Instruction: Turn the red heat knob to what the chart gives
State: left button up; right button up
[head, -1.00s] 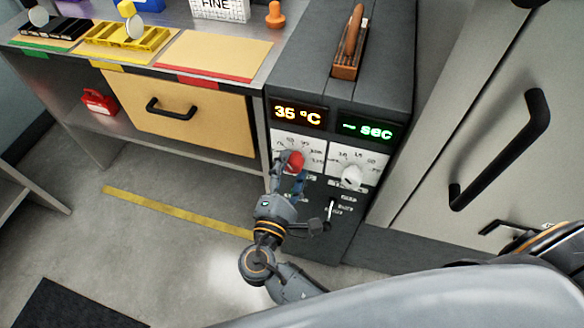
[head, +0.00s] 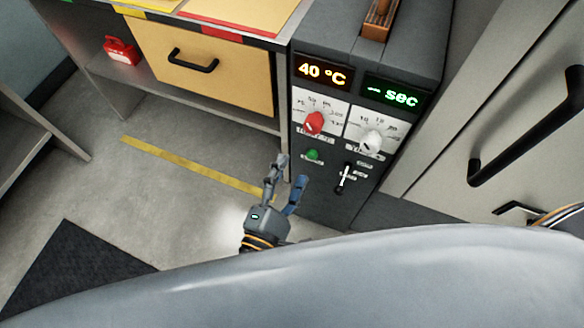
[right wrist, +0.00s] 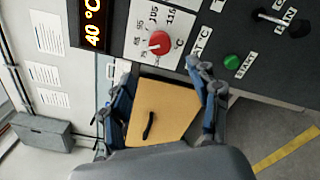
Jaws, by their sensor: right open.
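The red heat knob (head: 314,122) sits on a white dial plate on the front of the dark machine (head: 330,190). The orange display (head: 321,72) above it reads 40 °C. The knob also shows in the right wrist view (right wrist: 159,42), with its display (right wrist: 94,24) also at 40. My right gripper (head: 290,170) is open and empty, below and to the left of the knob and apart from it. In the right wrist view its fingers (right wrist: 163,85) are spread with nothing between them. My left gripper is not in view. The chart cannot be made out.
A white knob (head: 371,140) sits right of the red one under a green display (head: 390,92) reading "-- sec". A green START button (head: 313,155) and a small lever (head: 343,178) are below. A yellow drawer (head: 200,62) is left; a large handled door (head: 530,125) is right.

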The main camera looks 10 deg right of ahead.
aim_at(311, 129)
jog(key=w+d+n+p, duration=0.1)
jog(key=w+d+n, duration=0.1)
jog(key=w+n, duration=0.1)
jog(key=w+d+n+p, duration=0.2)
jog(key=w+n, duration=0.2)
jog(key=n, duration=0.1)
jog(key=w+d+n+p, duration=0.1)
jog(key=w+d+n, duration=0.2)
jog(key=n, duration=0.1)
jog(key=shift+w+r, duration=0.1)
jog(key=shift+w, duration=0.2)
dwell(0.4)
